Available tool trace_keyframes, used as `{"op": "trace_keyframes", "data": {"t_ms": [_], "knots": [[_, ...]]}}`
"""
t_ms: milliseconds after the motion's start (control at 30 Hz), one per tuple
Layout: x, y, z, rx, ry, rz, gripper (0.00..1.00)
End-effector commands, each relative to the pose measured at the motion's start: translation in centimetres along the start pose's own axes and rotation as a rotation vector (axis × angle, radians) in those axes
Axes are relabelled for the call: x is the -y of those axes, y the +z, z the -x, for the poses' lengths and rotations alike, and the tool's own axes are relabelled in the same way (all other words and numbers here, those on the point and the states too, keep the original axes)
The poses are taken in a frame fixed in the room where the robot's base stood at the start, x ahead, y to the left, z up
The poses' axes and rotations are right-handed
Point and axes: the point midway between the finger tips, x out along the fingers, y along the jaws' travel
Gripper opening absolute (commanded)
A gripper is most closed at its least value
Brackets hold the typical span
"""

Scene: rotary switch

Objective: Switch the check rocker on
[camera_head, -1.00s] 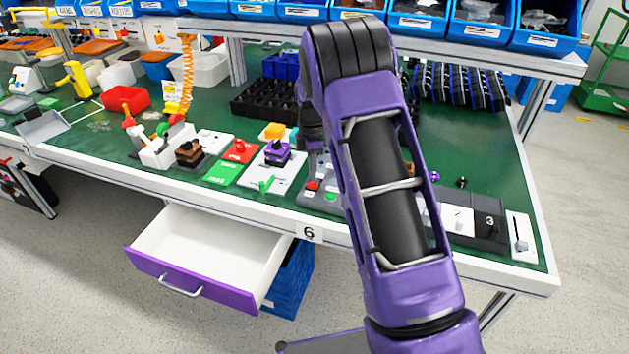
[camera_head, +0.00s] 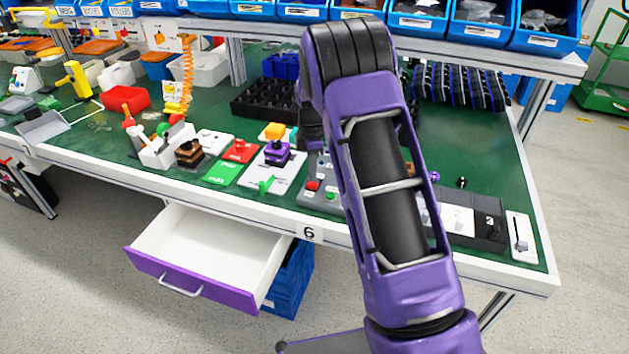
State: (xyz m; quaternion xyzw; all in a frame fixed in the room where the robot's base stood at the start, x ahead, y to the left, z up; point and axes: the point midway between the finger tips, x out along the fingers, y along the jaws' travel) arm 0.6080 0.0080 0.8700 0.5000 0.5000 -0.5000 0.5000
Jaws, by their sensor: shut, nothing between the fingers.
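A grey control box (camera_head: 318,198) with a red button and a green button sits near the front edge of the bench, partly hidden behind my arm. I cannot make out which part is the check rocker; it is too small or hidden by my arm. The dark end of my arm with my gripper (camera_head: 313,143) hangs just left of my purple arm, over or behind the back of the grey box. My gripper is shut and empty. Its fingertips are hard to make out, and I cannot tell if they touch the box.
A purple knob block (camera_head: 278,153) and a red and green card (camera_head: 231,162) lie left of the box. Right of my arm are panels marked 2 and 3 (camera_head: 488,222) and a slider plate (camera_head: 520,238). An open drawer (camera_head: 208,250) juts out below the bench.

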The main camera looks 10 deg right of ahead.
Motion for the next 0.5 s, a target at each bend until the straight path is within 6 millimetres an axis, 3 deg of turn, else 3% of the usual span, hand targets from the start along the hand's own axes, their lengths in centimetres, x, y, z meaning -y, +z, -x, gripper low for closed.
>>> {"op": "trace_keyframes", "data": {"t_ms": [500], "knots": [[0.0,0.01,-0.41,0.0,0.0,0.0,0.0]]}}
